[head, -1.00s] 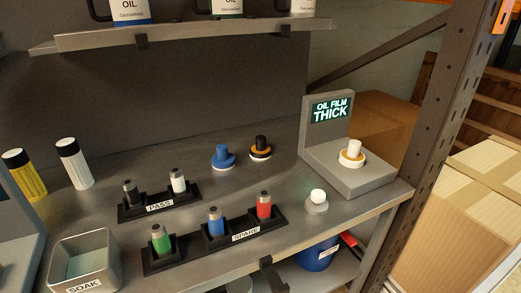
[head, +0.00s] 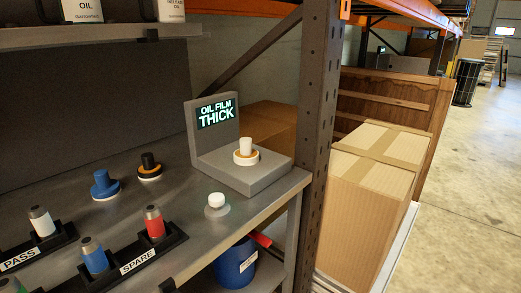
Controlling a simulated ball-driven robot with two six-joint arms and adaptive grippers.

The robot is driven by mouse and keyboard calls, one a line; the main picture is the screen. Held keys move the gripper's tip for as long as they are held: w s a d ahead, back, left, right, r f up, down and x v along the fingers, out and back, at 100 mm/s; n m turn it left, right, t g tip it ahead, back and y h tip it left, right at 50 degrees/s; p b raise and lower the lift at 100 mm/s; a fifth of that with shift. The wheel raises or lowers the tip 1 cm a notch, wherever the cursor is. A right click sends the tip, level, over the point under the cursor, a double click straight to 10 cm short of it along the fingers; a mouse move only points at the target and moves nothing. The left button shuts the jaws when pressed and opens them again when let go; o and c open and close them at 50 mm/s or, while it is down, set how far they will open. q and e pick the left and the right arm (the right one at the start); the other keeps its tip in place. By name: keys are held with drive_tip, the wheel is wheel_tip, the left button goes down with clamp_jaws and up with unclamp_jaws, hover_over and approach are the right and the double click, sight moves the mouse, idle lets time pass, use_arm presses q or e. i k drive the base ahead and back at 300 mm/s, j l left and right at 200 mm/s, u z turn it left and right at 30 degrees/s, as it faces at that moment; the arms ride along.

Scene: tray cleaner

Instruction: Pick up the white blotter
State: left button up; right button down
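A white blotter (head: 246,151) with a white knob, an orange ring and a pale round base stands upright on the grey plate of the oil film tester (head: 266,177). The tester's screen (head: 217,112) reads "OIL FILM THICK". A smaller white-knobbed piece (head: 216,202) on a grey round foot stands on the bench in front of the tester. A blue blotter (head: 104,186) and a black one (head: 149,167) with an orange ring stand to the left. Neither of my grippers is in view.
The SPARE rack (head: 132,263) holds a red and a blue bottle, and the PASS rack (head: 28,255) a white-labelled one. A dark post (head: 318,110) rises right of the tester. A blue bucket (head: 236,265) sits below the bench edge. Cardboard boxes (head: 365,215) stand at right.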

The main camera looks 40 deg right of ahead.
sight(246, 155)
drive_tip(key=z, duration=1)
